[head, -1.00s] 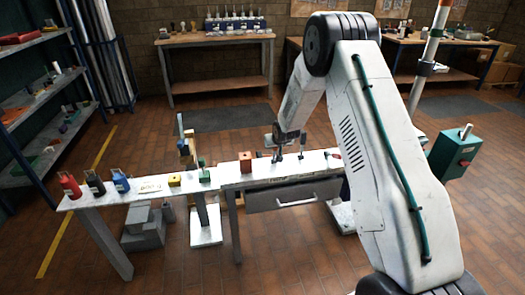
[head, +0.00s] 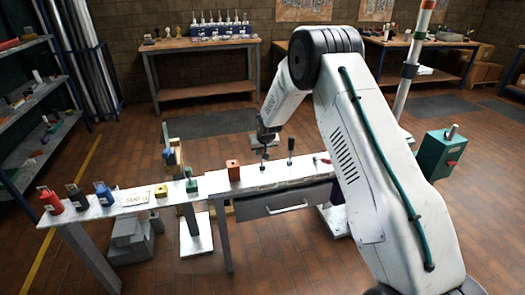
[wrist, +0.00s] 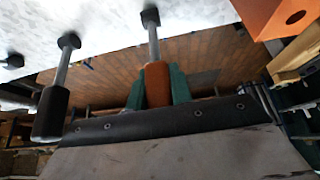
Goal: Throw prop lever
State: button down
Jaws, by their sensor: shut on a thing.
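Two levers rise from the narrow white bench. In the wrist view, one lever has an orange-brown grip (wrist: 157,84), which sits between the green fingers of my gripper (wrist: 158,88). The fingers are closed on it from both sides. The other lever, with a dark grip (wrist: 50,112), stands apart to the left, untouched. In the head view, my gripper (head: 265,138) is over the left lever, whose grip is mostly hidden; the dark-gripped lever (head: 290,144) stands just to its right. I cannot read any lever label.
An orange block with a hole (head: 233,171) sits on the bench left of the held lever; it also shows in the wrist view (wrist: 280,16). A small red handle (head: 323,160) lies to the right, beside my arm. A drawer (head: 290,202) hangs below. Red, black and blue items line the bench's left end.

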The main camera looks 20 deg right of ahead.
jog(key=c, duration=1.2)
grip_release()
jog(key=shift+c, duration=0.2)
jog(key=shift+r, duration=0.1)
jog(key=v, duration=0.7)
jog(key=shift+s+r, duration=0.15)
jog(key=shift+r, duration=0.1)
jog(key=shift+s, duration=0.1)
jog(key=s+f+g, duration=0.3)
jog(key=s, duration=0.3)
jog(key=s+a+r, duration=0.1)
jog(key=s+r, duration=0.8)
jog(key=s, duration=0.7)
jog(key=s+a+r+g, duration=0.1)
jog(key=s+a+r, duration=0.1)
jog(key=s+r, duration=0.7)
jog(key=s+a+r+n, duration=0.1)
jog(key=s+r, duration=0.8)
jog(key=s, duration=1.4)
jog(key=shift+s+a+r+y, duration=0.2)
jog(key=shift+a+r+y, duration=0.1)
